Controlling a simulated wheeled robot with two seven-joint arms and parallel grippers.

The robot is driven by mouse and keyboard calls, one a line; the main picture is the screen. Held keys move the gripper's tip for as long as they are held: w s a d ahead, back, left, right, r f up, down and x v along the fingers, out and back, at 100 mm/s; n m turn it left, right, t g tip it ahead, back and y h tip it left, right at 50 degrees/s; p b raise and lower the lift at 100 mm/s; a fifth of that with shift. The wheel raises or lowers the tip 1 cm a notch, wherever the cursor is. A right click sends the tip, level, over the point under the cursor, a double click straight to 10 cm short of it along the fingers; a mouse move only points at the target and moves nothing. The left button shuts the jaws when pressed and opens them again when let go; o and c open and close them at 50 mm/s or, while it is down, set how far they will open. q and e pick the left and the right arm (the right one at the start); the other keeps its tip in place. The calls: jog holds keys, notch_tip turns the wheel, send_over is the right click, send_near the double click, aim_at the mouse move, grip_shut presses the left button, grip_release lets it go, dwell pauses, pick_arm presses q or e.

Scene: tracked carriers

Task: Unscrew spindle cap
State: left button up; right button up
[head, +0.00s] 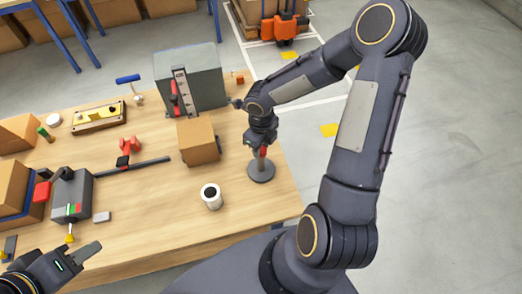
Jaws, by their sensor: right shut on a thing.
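A spindle with a round dark grey base (261,171) stands near the right edge of the wooden table. A small red part (263,152), which looks like its cap, shows at the top of the short post. My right gripper (262,146) comes down from above and is shut on this red part. The jaws hide much of it, so I cannot tell its thread or how far it is turned. My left gripper (80,255) is at the lower left, over the near table edge and away from the spindle. Its jaw gap is not clear.
A cardboard box (198,142) and a white roll (211,196) stand left of the spindle on the table (150,225). A grey cabinet (200,75) stands behind. A grey device (72,195) and a red-handled tool (130,146) lie further left.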

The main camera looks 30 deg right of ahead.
jog(key=shift+w+r, duration=0.1)
jog(key=shift+r, duration=0.1)
jog(key=o, duration=0.7)
jog(key=shift+c, duration=0.2)
jog(key=o, duration=0.3)
